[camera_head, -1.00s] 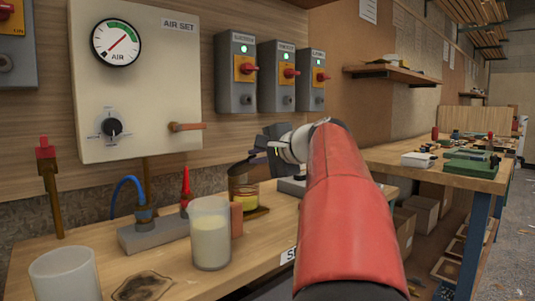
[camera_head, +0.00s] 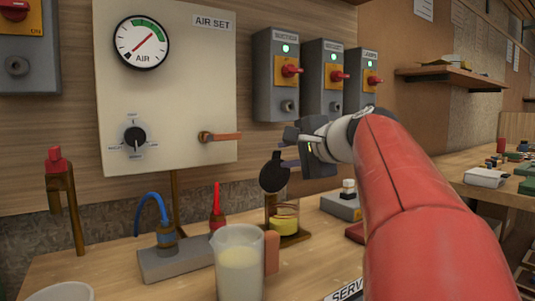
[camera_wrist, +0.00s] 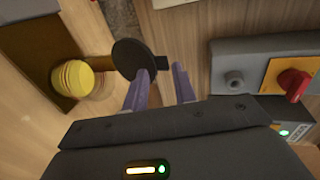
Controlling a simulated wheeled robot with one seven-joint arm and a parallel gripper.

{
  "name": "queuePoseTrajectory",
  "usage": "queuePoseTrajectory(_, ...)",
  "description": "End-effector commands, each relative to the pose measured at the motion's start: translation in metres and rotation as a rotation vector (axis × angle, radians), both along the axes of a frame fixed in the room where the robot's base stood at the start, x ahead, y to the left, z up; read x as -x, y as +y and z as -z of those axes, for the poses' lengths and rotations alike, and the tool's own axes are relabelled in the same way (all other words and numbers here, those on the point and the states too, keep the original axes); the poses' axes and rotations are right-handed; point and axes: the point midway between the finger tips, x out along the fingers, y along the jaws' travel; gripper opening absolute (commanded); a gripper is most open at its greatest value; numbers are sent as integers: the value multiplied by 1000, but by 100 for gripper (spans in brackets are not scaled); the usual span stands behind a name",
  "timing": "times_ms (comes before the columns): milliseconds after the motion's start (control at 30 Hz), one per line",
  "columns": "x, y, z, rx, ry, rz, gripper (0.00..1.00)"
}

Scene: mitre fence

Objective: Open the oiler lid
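The oiler is a clear cup of yellow oil (camera_head: 285,220) on a brown base at the back of the bench. Its round black lid (camera_head: 274,173) stands raised, nearly upright, above the cup's back left. In the wrist view the lid (camera_wrist: 134,58) is seen face on, with the yellow cup (camera_wrist: 75,80) uncovered to its left. My gripper (camera_head: 291,153) is just right of the lid. Its two fingers (camera_wrist: 161,71) are apart with nothing between them. The left fingertip is close to the lid's edge and small tab; I cannot tell whether they touch.
A beaker of pale yellow liquid (camera_head: 238,265) stands in front of the oiler, beside an orange block (camera_head: 271,252). A grey block with a blue hose (camera_head: 168,262) is to the left. Switch boxes (camera_head: 276,80) and the air panel (camera_head: 168,90) are on the wall behind.

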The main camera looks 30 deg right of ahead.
Motion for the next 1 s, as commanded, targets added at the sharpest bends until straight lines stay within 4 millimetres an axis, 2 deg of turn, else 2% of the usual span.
queuePoseTrajectory(433, 64, -4, -19, 0, -3, 1, 27)
queuePoseTrajectory(600, 74, -6, -21, -1, -1, 1, 27)
queuePoseTrajectory(833, 74, -6, -21, 0, -1, 1, 27)
queuePoseTrajectory(933, 83, -5, -14, -1, -20, 1, 14)
queuePoseTrajectory(1000, 101, -6, -4, -5, -62, 1, 5)
